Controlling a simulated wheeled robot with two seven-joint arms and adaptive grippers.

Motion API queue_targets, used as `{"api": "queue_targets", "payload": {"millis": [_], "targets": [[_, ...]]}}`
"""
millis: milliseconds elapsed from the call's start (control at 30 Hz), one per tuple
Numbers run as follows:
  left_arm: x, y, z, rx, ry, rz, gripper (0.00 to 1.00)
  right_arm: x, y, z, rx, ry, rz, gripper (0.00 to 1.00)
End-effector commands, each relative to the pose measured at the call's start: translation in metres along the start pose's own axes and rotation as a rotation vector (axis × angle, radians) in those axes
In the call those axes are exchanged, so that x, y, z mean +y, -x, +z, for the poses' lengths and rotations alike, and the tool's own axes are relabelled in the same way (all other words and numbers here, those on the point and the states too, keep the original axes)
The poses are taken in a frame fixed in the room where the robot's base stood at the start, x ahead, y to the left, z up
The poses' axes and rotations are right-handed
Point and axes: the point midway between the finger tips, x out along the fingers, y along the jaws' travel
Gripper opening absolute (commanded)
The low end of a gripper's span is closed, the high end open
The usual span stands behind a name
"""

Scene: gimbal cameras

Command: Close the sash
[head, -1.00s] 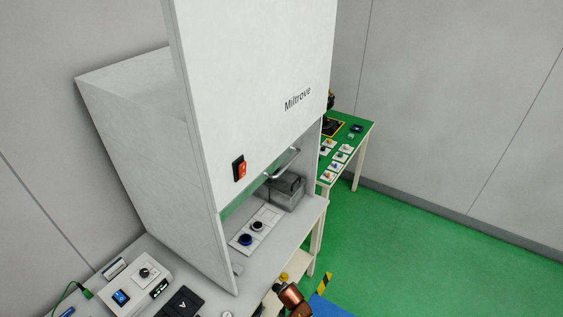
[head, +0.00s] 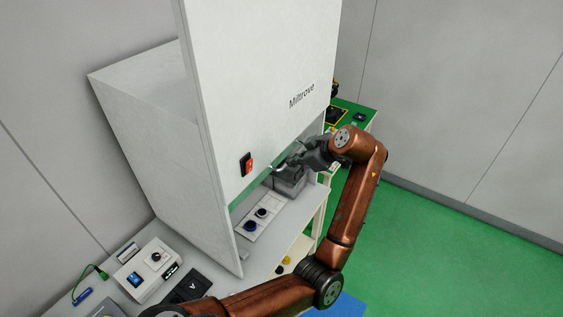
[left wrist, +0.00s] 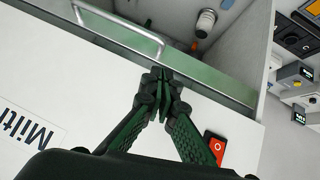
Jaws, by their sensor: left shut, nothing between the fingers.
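The sash is a greenish pane under the white "Miltrove" front panel of the hood; in the left wrist view a strip of the sash (left wrist: 215,88) shows along the panel's edge. In the head view a gap is open below it. Its metal handle (left wrist: 122,32) is a bar, partly hidden by my gripper in the head view. My left gripper (head: 282,165) is at the panel's lower edge by the handle. In the left wrist view the left gripper's fingertips (left wrist: 163,78) are together and empty, near one end of the handle. I cannot tell whether they touch the sash. My right gripper is not in view.
A red rocker switch (head: 248,164) is on the front panel (head: 260,80). Inside the hood are a grey box (head: 290,184) and a plate with knobs (head: 258,222). Devices, including a white control box (head: 150,268), stand at lower left. A green table (head: 362,112) is behind.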

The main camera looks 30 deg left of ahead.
Motion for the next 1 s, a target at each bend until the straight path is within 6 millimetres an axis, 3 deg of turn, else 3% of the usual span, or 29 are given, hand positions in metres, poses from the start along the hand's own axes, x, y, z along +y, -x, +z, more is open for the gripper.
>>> {"api": "queue_targets", "payload": {"millis": [500,700,1000], "targets": [[0.0,-0.083,-0.001,0.0,-0.006,-0.002,0.0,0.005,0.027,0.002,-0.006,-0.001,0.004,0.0],[0.0,-0.095,0.0,0.001,-0.004,0.0,0.0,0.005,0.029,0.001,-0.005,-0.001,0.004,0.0],[0.0,-0.095,0.0,0.001,-0.005,0.0,0.0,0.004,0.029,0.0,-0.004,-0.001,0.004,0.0]]}}
